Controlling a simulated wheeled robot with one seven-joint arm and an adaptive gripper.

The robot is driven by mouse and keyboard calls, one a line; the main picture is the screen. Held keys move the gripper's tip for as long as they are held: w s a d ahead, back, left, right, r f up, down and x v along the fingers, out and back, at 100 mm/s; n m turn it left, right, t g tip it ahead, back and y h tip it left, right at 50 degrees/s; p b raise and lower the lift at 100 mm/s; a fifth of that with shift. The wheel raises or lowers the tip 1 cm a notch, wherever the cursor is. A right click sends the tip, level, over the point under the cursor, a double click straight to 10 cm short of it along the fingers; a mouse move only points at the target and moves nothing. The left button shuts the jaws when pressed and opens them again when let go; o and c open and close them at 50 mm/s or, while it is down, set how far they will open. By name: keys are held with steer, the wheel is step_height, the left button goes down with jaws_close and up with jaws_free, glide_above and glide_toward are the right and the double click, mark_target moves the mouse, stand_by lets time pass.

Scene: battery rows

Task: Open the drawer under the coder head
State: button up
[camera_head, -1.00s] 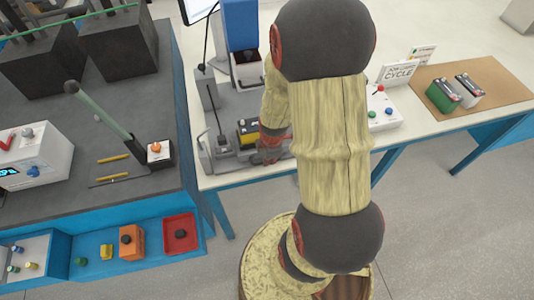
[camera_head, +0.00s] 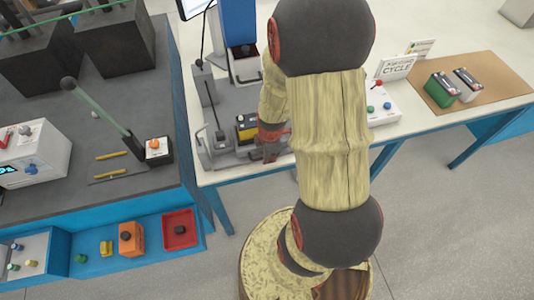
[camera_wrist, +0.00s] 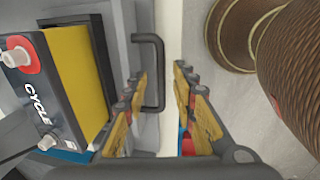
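The blue coder head column (camera_head: 238,25) stands at the back of the white table, with a grey fixture (camera_head: 220,160) in front and below it. In the wrist view a dark U-shaped handle (camera_wrist: 158,70) stands out from a grey front face, which I take as the drawer front (camera_wrist: 124,40). My gripper (camera_wrist: 160,95) is open, with one finger on each side of the handle bar. I cannot tell whether either finger touches it. In the head view my gripper (camera_head: 269,150) is at the fixture's right side, partly hidden by my arm.
A yellow-and-black battery (camera_wrist: 75,75) sits just left of the handle; it also shows in the head view (camera_head: 247,127). A button box (camera_head: 378,108) and a brown mat (camera_head: 500,75) with two batteries lie to the right. A dark bench (camera_head: 60,190) stands left.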

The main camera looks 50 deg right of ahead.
step_height(320, 180, up, 12)
steer(key=s+a, duration=0.1)
steer(key=shift+s+f, duration=0.2)
steer(key=shift+s, duration=0.2)
steer(key=shift+a, duration=0.1)
steer(key=s+a+r+m+t, duration=0.1)
steer(key=a+r+m+t, duration=0.1)
steer(key=a+r+m, duration=0.4)
steer(key=s+a+r+m+t+y, duration=0.1)
steer(key=a+r+m, duration=0.4)
steer(key=a+r, duration=0.9)
steer(key=shift+s+r+m+t, duration=0.4)
steer(key=shift+s+r, duration=0.05)
steer(key=shift+s, duration=0.1)
